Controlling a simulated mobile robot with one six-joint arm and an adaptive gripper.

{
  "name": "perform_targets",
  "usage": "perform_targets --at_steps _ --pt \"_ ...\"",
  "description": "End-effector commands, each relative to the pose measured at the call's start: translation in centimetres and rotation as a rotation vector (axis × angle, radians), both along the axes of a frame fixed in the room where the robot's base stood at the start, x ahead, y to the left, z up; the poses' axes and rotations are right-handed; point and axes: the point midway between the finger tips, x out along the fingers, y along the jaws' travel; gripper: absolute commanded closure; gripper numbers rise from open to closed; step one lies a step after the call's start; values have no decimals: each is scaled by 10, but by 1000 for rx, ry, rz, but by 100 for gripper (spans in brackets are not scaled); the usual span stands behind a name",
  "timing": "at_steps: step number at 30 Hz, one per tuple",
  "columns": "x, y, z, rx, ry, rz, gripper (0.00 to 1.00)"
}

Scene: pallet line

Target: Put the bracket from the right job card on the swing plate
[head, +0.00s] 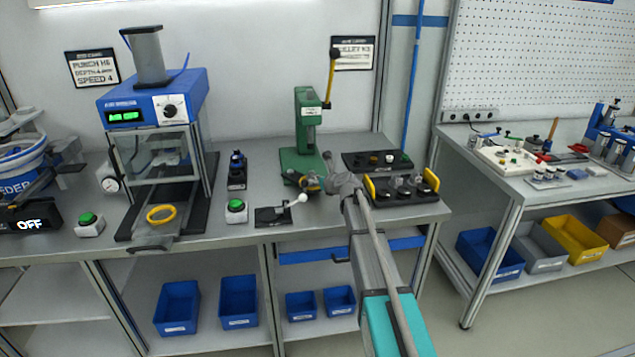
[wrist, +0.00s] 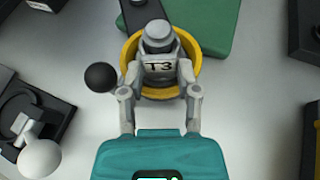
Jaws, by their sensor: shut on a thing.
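My gripper (wrist: 160,85) is shut on a grey piece marked T3 (wrist: 158,67). In the wrist view a yellow ring (wrist: 130,52) shows around and behind this piece; I cannot tell whether they touch. In the head view my gripper (head: 329,182) is at the foot of the green press (head: 305,130). The right job card (head: 353,52) hangs on the wall, its text too small to read surely. A black plate with a white-ball lever (head: 272,215) lies left of my gripper and may be the swing plate. It also shows in the wrist view (wrist: 55,125).
Black trays with small parts (head: 375,160) stand right of my gripper. The press's yellow lever (head: 330,85) rises above the press. A blue punch machine (head: 155,110) stands left, with a yellow ring (head: 161,215) on its slide. A green button box (head: 236,211) sits between.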

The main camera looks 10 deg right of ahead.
Motion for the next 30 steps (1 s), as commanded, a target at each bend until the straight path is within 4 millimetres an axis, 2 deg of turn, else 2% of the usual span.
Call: perform_targets --at_steps 1,2,3,20,30 --pt "0 0 -2 0 -1 0 100" --pt "0 0 -1 0 0 0 52" --pt "0 0 -1 0 0 0 45" --pt "0 0 3 0 0 0 43" --pt "-38 -15 20 2 1 -1 43"
